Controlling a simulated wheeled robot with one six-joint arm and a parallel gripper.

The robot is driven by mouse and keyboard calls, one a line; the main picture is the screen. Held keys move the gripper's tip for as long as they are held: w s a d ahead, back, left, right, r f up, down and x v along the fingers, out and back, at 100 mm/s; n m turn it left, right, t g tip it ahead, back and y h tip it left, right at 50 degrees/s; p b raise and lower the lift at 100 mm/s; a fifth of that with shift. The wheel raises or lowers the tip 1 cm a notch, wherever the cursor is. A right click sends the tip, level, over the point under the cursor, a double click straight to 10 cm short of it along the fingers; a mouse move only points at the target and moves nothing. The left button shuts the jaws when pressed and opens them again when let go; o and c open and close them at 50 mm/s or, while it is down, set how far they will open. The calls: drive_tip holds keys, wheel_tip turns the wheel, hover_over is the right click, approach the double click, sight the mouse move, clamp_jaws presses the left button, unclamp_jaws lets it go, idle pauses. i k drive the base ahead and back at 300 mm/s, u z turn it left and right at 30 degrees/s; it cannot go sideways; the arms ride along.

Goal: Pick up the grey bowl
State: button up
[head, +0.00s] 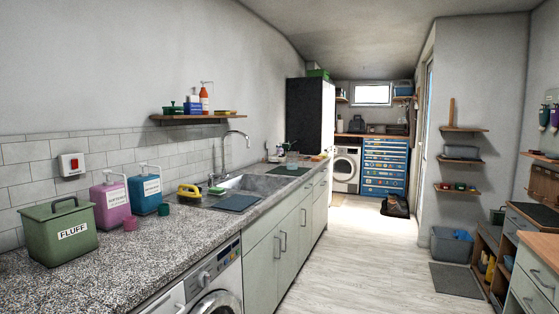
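I cannot make out a grey bowl for certain in the head view. A grey tub-like container (461,153) sits on a wall shelf at the right; its shape is too small to tell well. Small items stand at the far end of the counter, too small to name. My gripper is not in view.
A long speckled counter (165,248) with a sink (255,184) runs along the left, bearing a green FLUFF bin (58,232) and pump bottles. A grey bin (452,245) stands on the floor at right. A dark bag (395,206) lies before the blue toolchest (384,168). The middle floor is clear.

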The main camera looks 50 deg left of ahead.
sight(450, 151)
drive_tip(key=u, duration=0.7)
drive_tip(key=i, duration=5.65)
